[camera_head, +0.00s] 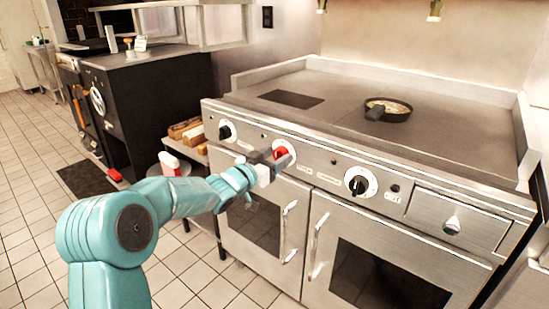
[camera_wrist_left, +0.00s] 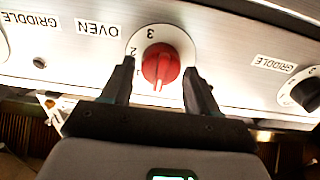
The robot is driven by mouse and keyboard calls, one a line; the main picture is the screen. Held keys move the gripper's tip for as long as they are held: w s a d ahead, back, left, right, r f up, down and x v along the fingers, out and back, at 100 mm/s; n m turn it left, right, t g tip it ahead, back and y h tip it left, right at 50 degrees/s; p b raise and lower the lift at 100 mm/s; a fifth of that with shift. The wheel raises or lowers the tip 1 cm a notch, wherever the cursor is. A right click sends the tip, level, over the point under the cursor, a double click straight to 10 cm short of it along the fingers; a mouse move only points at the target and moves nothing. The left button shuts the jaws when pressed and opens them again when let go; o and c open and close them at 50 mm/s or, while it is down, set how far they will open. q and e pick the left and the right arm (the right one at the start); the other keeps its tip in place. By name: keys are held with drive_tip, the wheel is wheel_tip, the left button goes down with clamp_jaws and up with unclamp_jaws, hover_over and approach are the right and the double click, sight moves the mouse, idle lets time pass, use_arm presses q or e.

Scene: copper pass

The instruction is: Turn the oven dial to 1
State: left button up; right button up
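The oven dial is a red knob on a round white plate, on the front panel of the steel range; it shows in the head view (camera_head: 281,153) and in the left wrist view (camera_wrist_left: 161,64). In the wrist view the picture is upside down, with "OVEN" beside the plate and the numbers 3 and 2 readable; the rest of the scale is hidden or unclear. My left gripper (camera_head: 266,159) is at the dial. In the wrist view its dark fingers (camera_wrist_left: 158,78) are apart, one on each side of the knob, with gaps visible. My right gripper is not in view.
Black griddle dials sit left (camera_head: 225,131) and right (camera_head: 358,184) of the red one. Oven door handles (camera_head: 289,232) stick out below. A pan (camera_head: 388,109) sits on the range top. A black cabinet (camera_head: 160,105) stands at left; tiled floor is open there.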

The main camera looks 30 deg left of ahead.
use_arm(q)
drive_tip(key=c, duration=0.7)
drive_tip(key=shift+o, duration=0.2)
drive_tip(key=shift+f, duration=0.1)
drive_tip(key=shift+m+b, duration=0.55)
drive_tip(key=shift+m, duration=0.05)
drive_tip(key=m+b, duration=0.2)
drive_tip(key=m, duration=0.1)
drive_tip(key=shift+d+f, duration=0.1)
drive_tip(key=shift+f, duration=0.05)
drive_tip(key=m+b, duration=0.3)
drive_tip(key=m, duration=0.2)
drive_tip(key=shift+d+m, duration=0.1)
drive_tip(key=shift+m, duration=0.2)
drive_tip(key=o, duration=1)
